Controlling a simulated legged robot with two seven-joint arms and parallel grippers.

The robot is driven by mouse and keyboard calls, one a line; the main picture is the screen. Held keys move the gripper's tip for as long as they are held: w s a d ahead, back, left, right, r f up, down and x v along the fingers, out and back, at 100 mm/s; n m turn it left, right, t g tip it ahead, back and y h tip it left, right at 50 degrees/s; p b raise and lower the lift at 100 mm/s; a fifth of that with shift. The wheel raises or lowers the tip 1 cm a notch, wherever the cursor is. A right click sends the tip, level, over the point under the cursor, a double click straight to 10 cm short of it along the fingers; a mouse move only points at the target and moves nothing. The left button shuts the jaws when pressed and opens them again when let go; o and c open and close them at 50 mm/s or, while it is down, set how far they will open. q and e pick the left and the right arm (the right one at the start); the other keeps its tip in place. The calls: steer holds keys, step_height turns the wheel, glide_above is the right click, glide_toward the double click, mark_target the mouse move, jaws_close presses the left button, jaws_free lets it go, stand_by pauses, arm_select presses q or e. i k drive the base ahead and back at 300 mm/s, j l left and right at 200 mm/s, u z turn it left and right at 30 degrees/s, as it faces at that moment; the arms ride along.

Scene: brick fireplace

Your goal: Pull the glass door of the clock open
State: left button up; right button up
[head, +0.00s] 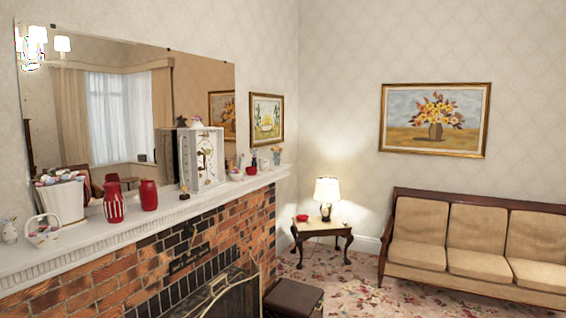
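The clock (201,158) stands on the white mantel shelf, in front of the large mirror, left of the middle of the head view. It has a pale box-shaped case, and its face with brass-coloured parts is turned toward the right. I cannot tell at this size where the glass door's edge or handle is, or whether the door is shut. Neither of my grippers shows in the head view.
On the mantel (120,228), a red jar (148,195) and a red striped jar (113,201) stand left of the clock, and small ornaments stand right of it. A fire screen (215,300), a dark stool (293,298), a lamp table (318,226) and a sofa (480,245) are below and right.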

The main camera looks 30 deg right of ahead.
mark_target(195, 153)
steer(key=z, duration=0.4)
steer(key=i+l, duration=0.3)
steer(key=i, duration=0.2)
steer(key=i+l+u, duration=0.15)
steer(key=i, duration=0.3)
steer(key=i+l, duration=0.45)
steer(key=i+j+u, duration=0.05)
